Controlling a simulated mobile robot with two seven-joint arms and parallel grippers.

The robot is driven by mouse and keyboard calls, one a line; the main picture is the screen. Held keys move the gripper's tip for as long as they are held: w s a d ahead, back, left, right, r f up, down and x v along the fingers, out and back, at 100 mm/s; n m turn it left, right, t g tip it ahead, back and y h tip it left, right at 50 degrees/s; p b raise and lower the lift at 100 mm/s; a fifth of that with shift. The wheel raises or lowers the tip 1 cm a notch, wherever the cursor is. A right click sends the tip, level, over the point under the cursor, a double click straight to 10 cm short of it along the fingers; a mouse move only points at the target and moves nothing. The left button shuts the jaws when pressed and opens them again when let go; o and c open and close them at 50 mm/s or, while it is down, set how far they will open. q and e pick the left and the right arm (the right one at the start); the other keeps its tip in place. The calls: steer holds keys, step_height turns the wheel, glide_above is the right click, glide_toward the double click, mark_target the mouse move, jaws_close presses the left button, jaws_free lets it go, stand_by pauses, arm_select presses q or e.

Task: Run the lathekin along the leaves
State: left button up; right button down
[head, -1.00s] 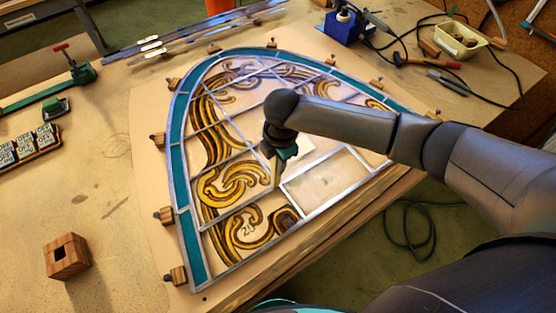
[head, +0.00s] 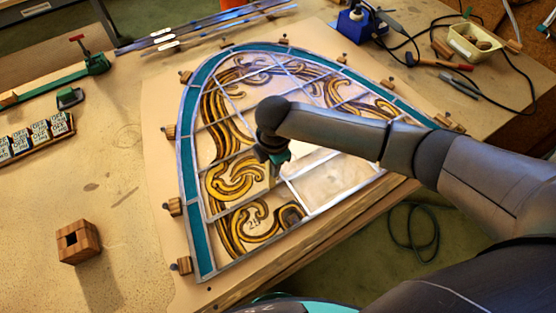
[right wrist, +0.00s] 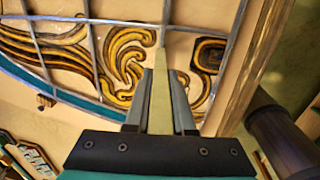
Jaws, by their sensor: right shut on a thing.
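The arched leaded panel (head: 196,222) lies flat on a board on the bench, with a teal border, grey lead leaves and yellow-brown scroll glass. My right gripper (head: 273,163) is above the panel's middle, pointing down. In the right wrist view its fingers (right wrist: 161,78) are shut on the lathekin (right wrist: 160,105), a flat pale yellowish stick. The lathekin's tip appears at a lead leaf beside the scroll glass; I cannot tell whether it touches. In the head view the gripper and arm hide most of the lathekin and part of the panel. My left gripper is not in view.
Small wooden blocks (head: 175,206) stand around the panel's edge. A wooden cube with a hole (head: 78,242) stands at the lower left. Lead strips (head: 190,37) lie at the back. A blue stand (head: 354,26), a cream tray (head: 474,42) and hand tools are at the back right.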

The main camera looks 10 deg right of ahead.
steer(key=s+a, duration=0.3)
steer(key=a, duration=0.6)
stand_by(1.3)
steer(key=shift+a, duration=0.1)
steer(key=shift+s+a+f, duration=0.1)
steer(key=shift+s+a, duration=0.25)
steer(key=shift+a, duration=0.35)
steer(key=shift+s+a, duration=0.35)
steer(key=shift+a, duration=0.35)
steer(key=shift+s+a+f, duration=0.1)
steer(key=shift+s+a, duration=0.25)
steer(key=shift+a, duration=0.35)
steer(key=shift+s+a+r, duration=0.15)
steer(key=shift+a, duration=0.85)
steer(key=shift+s+a+r, duration=0.1)
steer(key=shift+s+a, duration=0.05)
steer(key=shift+a, duration=0.85)
steer(key=shift+s+a, duration=0.2)
steer(key=shift+a, duration=0.7)
